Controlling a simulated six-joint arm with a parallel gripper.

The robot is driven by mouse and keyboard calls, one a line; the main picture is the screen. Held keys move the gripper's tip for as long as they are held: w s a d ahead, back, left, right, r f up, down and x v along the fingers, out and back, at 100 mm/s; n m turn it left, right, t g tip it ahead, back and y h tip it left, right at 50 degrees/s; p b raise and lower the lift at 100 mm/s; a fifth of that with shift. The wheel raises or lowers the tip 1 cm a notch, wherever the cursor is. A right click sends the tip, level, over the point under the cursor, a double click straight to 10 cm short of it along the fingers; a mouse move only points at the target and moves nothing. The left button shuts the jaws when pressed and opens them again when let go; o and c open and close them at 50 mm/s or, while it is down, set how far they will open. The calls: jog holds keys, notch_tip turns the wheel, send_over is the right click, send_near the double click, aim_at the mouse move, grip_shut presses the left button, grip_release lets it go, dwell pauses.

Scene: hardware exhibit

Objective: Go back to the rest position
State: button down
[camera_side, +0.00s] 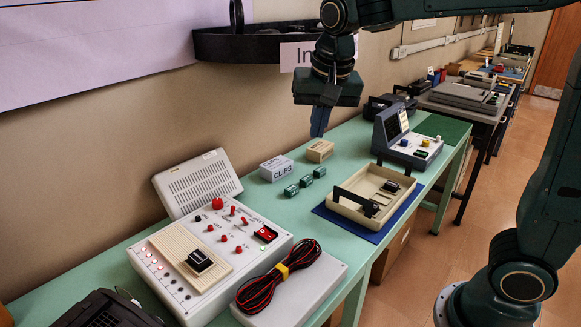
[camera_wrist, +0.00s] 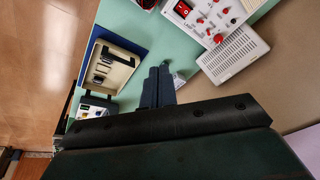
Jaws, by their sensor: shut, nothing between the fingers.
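My gripper (camera_side: 319,122) hangs from my dark green arm at the top middle of the side view. Its blue fingers point down and are closed together with nothing between them. It is above the back part of the green table (camera_side: 341,150), clear of the boxes below it. In the wrist view the closed fingers (camera_wrist: 158,87) reach up from the dark gripper body, over the table. They hide part of the table top there.
Below stand a CLIPS box (camera_side: 276,169), a tan box (camera_side: 320,151) and small green blocks (camera_side: 305,181). A beige tray (camera_side: 352,208) lies at the right, an instrument with a screen (camera_side: 405,140) behind it. A white console (camera_side: 210,260) and a coiled cable (camera_side: 283,288) stand in front.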

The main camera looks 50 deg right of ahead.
jog(key=s+f+n+t, duration=0.1)
jog(key=s+n, duration=0.3)
jog(key=s, duration=0.6)
jog(key=s+d+f+n+t+y, duration=0.1)
jog(key=s+n, duration=0.3)
jog(key=s, duration=0.6)
jog(key=shift+f+t, duration=0.3)
jog(key=shift+f, duration=0.55)
